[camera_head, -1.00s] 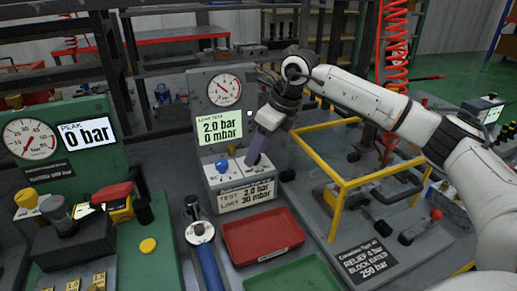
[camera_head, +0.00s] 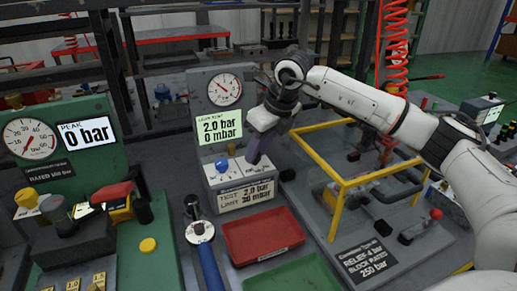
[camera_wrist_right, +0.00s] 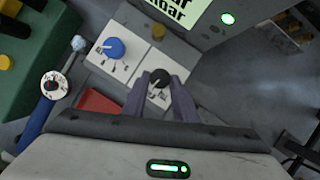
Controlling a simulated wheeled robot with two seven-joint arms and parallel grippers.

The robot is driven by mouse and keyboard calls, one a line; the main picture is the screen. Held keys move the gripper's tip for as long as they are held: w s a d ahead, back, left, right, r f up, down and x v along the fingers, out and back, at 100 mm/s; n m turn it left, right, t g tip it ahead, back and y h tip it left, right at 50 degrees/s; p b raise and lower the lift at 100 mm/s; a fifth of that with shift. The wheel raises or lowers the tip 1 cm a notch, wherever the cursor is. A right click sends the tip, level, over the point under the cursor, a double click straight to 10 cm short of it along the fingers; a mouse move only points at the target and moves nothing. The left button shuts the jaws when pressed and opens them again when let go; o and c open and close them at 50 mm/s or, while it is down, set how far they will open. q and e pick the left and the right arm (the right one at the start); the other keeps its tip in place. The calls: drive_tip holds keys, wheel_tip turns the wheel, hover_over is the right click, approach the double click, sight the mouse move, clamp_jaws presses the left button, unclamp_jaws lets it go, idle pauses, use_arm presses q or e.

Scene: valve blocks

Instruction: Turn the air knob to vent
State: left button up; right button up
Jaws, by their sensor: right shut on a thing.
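The grey leak-test box (camera_head: 199,105) stands at the middle, with a gauge and a screen reading "2.0 bar" and "0 mbar". Its low front panel carries a blue knob (camera_head: 221,166), which shows at upper left in the wrist view (camera_wrist_right: 113,47). To its right is a black knob (camera_wrist_right: 159,77), hidden behind the fingers in the head view. My right gripper (camera_head: 254,157) reaches down to it, and the purple fingers (camera_wrist_right: 161,92) are shut on its two sides. The knob lettering is too small to read. My left gripper is not in view.
A red tray (camera_head: 262,236) and a green tray (camera_head: 292,277) lie in front of the box. A yellow frame (camera_head: 343,182) stands close on the right, under my right arm. A green pump bench (camera_head: 105,235) and a blue-handled tool (camera_head: 209,265) are on the left.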

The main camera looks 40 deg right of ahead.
drive_tip(key=m, duration=0.2)
drive_tip(key=m+h, duration=0.1)
drive_tip(key=m, duration=0.1)
drive_tip(key=m+h, duration=0.1)
drive_tip(key=m, duration=0.1)
drive_tip(key=shift+w+a+b, duration=0.1)
drive_tip(key=shift+a+b, duration=0.2)
drive_tip(key=shift+r+m+h, duration=0.1)
drive_tip(key=shift+m+h, duration=0.2)
drive_tip(key=o, duration=1.1)
drive_tip(key=shift+c, duration=0.2)
drive_tip(key=v, duration=1)
